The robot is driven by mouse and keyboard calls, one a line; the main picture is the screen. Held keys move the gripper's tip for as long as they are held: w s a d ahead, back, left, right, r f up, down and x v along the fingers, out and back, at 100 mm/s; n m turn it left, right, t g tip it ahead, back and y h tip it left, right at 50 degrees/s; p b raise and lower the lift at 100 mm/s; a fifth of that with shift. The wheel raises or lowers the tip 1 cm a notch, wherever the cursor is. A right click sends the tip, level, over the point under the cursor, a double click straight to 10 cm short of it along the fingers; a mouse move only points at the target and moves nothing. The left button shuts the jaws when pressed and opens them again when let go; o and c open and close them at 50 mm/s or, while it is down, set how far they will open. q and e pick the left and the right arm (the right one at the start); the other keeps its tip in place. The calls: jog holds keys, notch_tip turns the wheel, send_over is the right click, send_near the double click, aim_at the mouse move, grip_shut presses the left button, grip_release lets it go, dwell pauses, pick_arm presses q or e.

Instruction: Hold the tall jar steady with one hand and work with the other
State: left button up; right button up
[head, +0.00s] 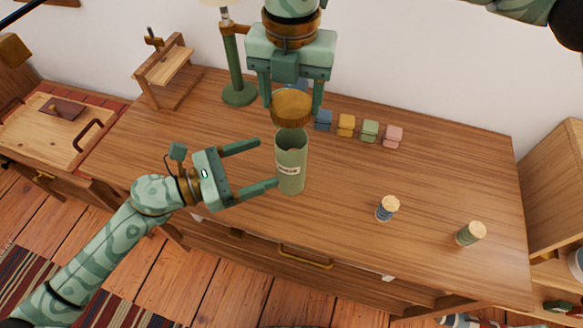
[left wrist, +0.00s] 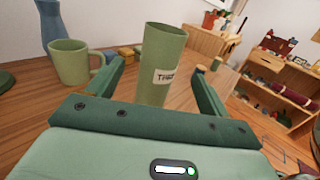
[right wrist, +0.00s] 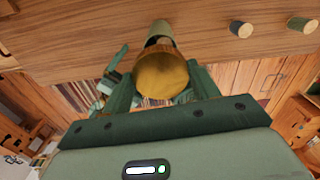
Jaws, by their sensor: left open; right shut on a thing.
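The tall jar (head: 291,172) is green with a pale label and stands upright on the wooden desk. Its top is uncovered in the left wrist view (left wrist: 165,55). My left gripper (head: 267,163) is open, with its two fingers pointing at the jar from the left. In the left wrist view the jar stands between the fingers, with gaps visible on both sides. My right gripper (head: 291,108) is shut on a round wooden lid (head: 292,106), just above the jar's mouth. The lid also shows in the right wrist view (right wrist: 160,75), partly hiding the jar (right wrist: 160,30).
Behind the jar are a blue block (head: 323,121), a yellow one (head: 346,125), a green one (head: 369,131) and a pink one (head: 392,136). Two small cork-topped jars (head: 387,209) (head: 470,234) stand right. A lamp (head: 234,65) and green mug (left wrist: 72,63) stand nearby.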

pick_arm(q)
jog(key=x, duration=0.7)
jog(key=shift+w+d, duration=0.1)
jog(key=shift+d, duration=0.2)
jog(key=c, duration=1.5)
pick_arm(e)
send_over(291, 130)
jog(key=s, duration=0.3)
jog(key=shift+w+f, duration=0.15)
jog(key=shift+f, duration=1.1)
jog(key=shift+w+f, duration=0.1)
jog(key=shift+f, duration=1.1)
jog(key=shift+f, duration=0.15)
jog(key=shift+f, duration=0.75)
jog(key=shift+f, duration=0.6)
